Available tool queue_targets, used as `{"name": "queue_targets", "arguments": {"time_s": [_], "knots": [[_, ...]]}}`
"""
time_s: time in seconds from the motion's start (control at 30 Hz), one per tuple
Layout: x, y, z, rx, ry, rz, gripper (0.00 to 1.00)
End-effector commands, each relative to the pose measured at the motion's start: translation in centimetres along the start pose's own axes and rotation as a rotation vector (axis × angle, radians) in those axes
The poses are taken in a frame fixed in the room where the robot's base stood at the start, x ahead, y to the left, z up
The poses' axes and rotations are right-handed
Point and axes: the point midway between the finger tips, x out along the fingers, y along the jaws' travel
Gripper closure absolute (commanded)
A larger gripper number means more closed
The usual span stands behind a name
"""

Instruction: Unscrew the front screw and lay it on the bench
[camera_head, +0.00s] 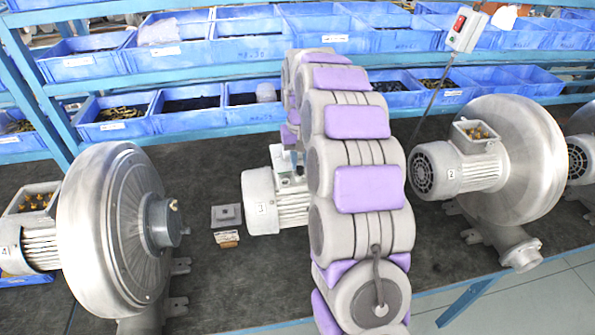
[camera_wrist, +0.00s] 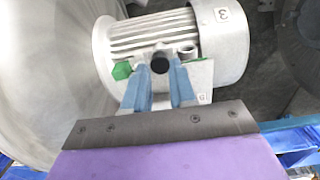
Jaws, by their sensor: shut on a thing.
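The blower motor marked 3 (camera_head: 262,203) sits on the bench (camera_head: 215,285), partly hidden behind my arm in the head view. In the wrist view its ribbed housing (camera_wrist: 150,32) fills the upper middle. My gripper (camera_wrist: 159,80) has two blue fingers reaching to the motor's side. They are shut on a dark round piece (camera_wrist: 160,62), which looks like the screw. A light plate (camera_wrist: 200,75) and a green piece (camera_wrist: 121,71) show beside the fingers. In the head view my gripper is mostly hidden by my arm. Whether the screw is still seated cannot be told.
A grey square part (camera_head: 226,215) and a small brown piece (camera_head: 228,239) lie left of the motor. A large blower (camera_head: 112,235) stands at left, another (camera_head: 515,160) at right. Blue bins (camera_head: 190,105) line the back.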

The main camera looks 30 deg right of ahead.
Motion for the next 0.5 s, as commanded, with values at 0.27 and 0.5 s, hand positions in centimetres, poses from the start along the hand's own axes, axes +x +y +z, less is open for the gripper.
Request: {"name": "queue_targets", "arguments": {"time_s": [0.27, 0.5], "knots": [[-0.03, 0.77, 0.00, -0.004, 0.000, 0.003, 1.00], [-0.16, 1.02, -0.03, -0.246, -0.001, 0.001, 1.00]]}}
